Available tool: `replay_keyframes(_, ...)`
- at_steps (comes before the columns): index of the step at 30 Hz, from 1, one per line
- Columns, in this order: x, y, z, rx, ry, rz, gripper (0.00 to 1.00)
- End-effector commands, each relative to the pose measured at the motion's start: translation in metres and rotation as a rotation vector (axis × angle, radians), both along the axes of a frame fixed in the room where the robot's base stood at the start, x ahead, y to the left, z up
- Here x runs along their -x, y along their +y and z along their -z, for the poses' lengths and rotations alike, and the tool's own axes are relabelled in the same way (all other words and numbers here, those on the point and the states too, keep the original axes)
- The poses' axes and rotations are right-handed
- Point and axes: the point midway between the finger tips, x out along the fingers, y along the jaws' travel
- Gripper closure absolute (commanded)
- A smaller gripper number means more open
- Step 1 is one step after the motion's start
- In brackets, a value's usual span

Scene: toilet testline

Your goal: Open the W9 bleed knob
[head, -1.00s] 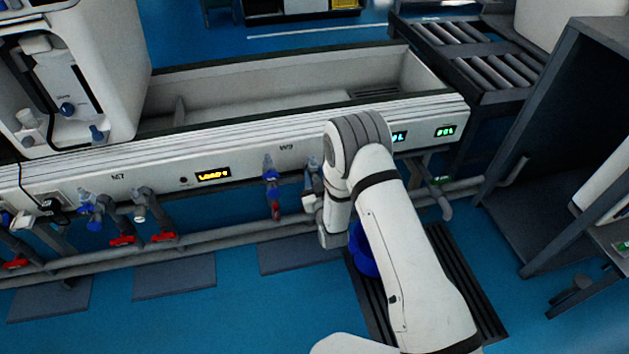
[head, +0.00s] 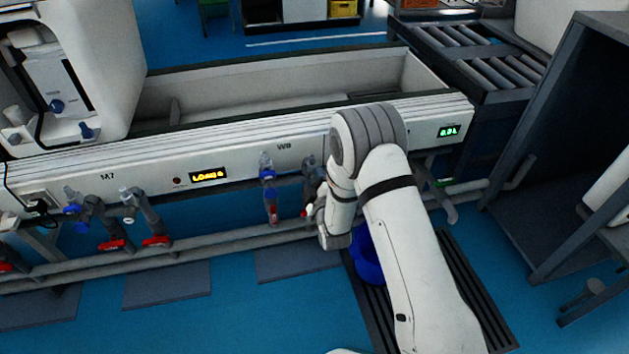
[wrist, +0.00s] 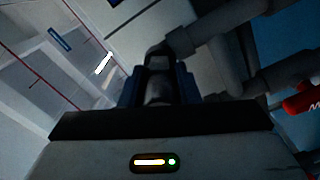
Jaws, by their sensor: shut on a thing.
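The W9 station is on the long white bench front (head: 235,165), with the W9 label (head: 284,146) above its fittings. A clear and blue fitting (head: 268,172) with red at its lower end hangs under the label. A grey pipe fitting (head: 309,172) stands just to its right, partly behind my arm. My gripper (wrist: 158,88) is shut on a grey, rounded part, which I take as the W9 bleed knob (wrist: 158,60); its far end shows between the dark blue fingers. In the head view my wrist hides the fingers and the knob.
Grey pipes (wrist: 215,35) run close to the right of my gripper in the wrist view. A red handle (wrist: 302,98) is farther right. In the head view a blue bucket (head: 366,262) stands behind my arm on a dark grating (head: 455,265). Open blue floor lies at front left.

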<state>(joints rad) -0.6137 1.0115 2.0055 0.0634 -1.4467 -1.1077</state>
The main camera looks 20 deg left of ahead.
Motion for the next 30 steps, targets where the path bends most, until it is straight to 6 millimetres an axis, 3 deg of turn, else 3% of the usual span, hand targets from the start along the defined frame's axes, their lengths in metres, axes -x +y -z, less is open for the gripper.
replay_keyframes(12,0.0,0.0002,0.0007,0.167,-0.102,-0.001,0.94)
replay_keyframes(29,0.0003,0.0001,0.0001,0.193,-0.117,-0.002,0.94)
replay_keyframes(30,0.0003,0.0001,0.0001,0.192,-0.117,-0.002,0.69)
